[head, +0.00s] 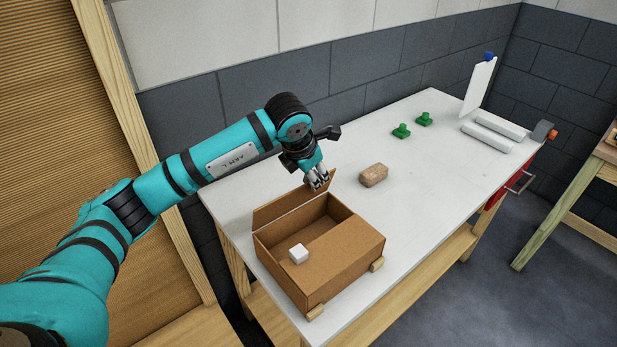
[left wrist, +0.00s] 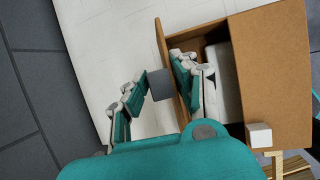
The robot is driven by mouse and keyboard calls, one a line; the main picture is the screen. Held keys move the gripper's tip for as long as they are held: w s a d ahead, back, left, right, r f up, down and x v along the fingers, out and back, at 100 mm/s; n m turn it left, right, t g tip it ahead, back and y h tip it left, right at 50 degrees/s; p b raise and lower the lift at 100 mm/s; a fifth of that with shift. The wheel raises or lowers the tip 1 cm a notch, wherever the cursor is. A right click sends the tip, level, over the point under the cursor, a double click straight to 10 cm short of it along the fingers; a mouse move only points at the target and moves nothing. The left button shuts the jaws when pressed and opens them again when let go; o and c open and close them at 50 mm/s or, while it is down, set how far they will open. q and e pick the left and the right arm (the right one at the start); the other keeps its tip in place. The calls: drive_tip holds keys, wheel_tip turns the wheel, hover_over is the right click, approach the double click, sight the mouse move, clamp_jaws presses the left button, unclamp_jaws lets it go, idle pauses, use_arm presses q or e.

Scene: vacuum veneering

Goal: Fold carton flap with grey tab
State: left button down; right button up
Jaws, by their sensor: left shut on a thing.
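An open brown carton (head: 345,252) sits on the white workbench. Its far flap (head: 275,208) stands up, tilted outward. The near part of its top is covered by cardboard, with a small white cube (head: 299,254) at the edge; the cube also shows in the left wrist view (left wrist: 260,135). My left gripper (head: 319,181) is at the right end of the far flap, shut on it. In the left wrist view a grey tab (left wrist: 158,86) on the flap lies between the fingers (left wrist: 155,100). A white object (left wrist: 224,82) shows inside the carton. My right gripper is out of view.
A tan block (head: 373,175) lies behind the carton on the bench (head: 430,150). Two green parts (head: 401,131) and white rolls (head: 487,136) are farther back. Small wooden blocks (head: 377,265) touch the carton's near base. The middle of the bench is mostly clear.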

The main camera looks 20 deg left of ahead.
use_arm(q)
drive_tip(key=shift+s+d+f, duration=0.4)
drive_tip(key=shift+s+d, duration=0.05)
drive_tip(key=shift+d, duration=0.25)
drive_tip(key=c, duration=1.1)
unclamp_jaws()
drive_tip(key=shift+w+r, duration=0.1)
drive_tip(key=shift+r, duration=0.1)
drive_tip(key=shift+r, duration=0.2)
drive_tip(key=v, duration=1.1)
drive_tip(key=shift+r, duration=0.2)
drive_tip(key=shift+c, duration=0.2)
